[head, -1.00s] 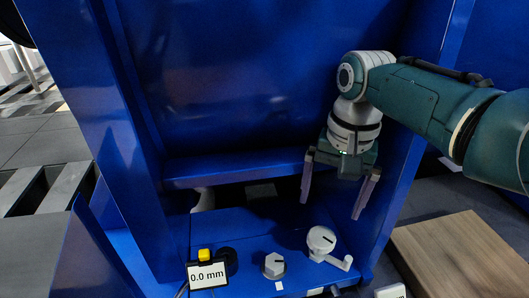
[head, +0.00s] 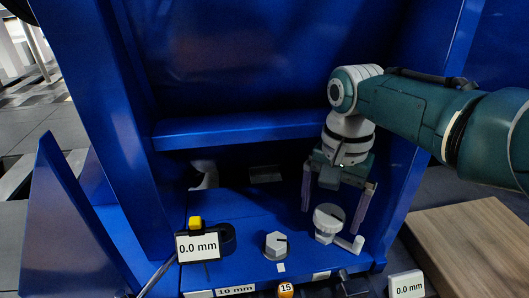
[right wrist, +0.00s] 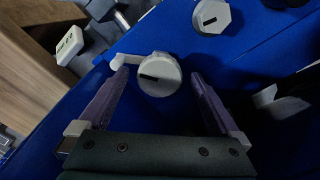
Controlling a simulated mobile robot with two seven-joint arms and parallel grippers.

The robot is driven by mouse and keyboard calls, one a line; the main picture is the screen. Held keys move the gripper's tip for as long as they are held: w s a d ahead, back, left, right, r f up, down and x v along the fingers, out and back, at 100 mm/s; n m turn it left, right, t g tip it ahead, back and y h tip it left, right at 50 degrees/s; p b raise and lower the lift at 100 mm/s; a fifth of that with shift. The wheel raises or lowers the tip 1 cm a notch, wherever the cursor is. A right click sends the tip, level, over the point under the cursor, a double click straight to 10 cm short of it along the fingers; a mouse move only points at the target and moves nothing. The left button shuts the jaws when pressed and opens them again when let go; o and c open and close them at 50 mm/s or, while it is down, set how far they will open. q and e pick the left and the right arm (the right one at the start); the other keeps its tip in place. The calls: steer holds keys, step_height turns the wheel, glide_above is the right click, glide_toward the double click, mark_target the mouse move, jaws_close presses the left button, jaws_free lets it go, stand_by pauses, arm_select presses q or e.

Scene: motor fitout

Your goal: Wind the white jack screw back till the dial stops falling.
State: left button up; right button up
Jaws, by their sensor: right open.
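The white round crank knob (head: 328,218), with a dark slot mark and a side handle, stands on the blue ledge. A pale hexagonal head (head: 276,243) with a dark mark is to its left. I cannot tell for certain which is the jack screw; the knob looks likelier. My right gripper (head: 333,218) is open and points down at the knob. In the right wrist view the knob (right wrist: 160,75) lies between the spread fingertips (right wrist: 160,79), with no clear contact. The dial display (head: 198,248) reads 0.0 mm. My left gripper is not in view.
A second white display (head: 406,285) reads 0.0 mm at the lower right. Blue walls and a crossbar (head: 235,130) enclose the ledge (head: 225,205). A wooden board (head: 470,245) lies to the right. A "10 mm" label (head: 236,290) is on the front edge.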

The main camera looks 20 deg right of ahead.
mark_target(330, 213)
steer(key=c, duration=1.4)
steer(key=shift+r+n+p, duration=0.15)
steer(key=shift+n+p, duration=0.35)
steer(key=shift+n, duration=0.4)
steer(key=n, duration=0.3)
steer(key=o, duration=1.4)
steer(key=shift+p, duration=0.3)
step_height(330, 213, up, 10)
steer(key=p, duration=0.8)
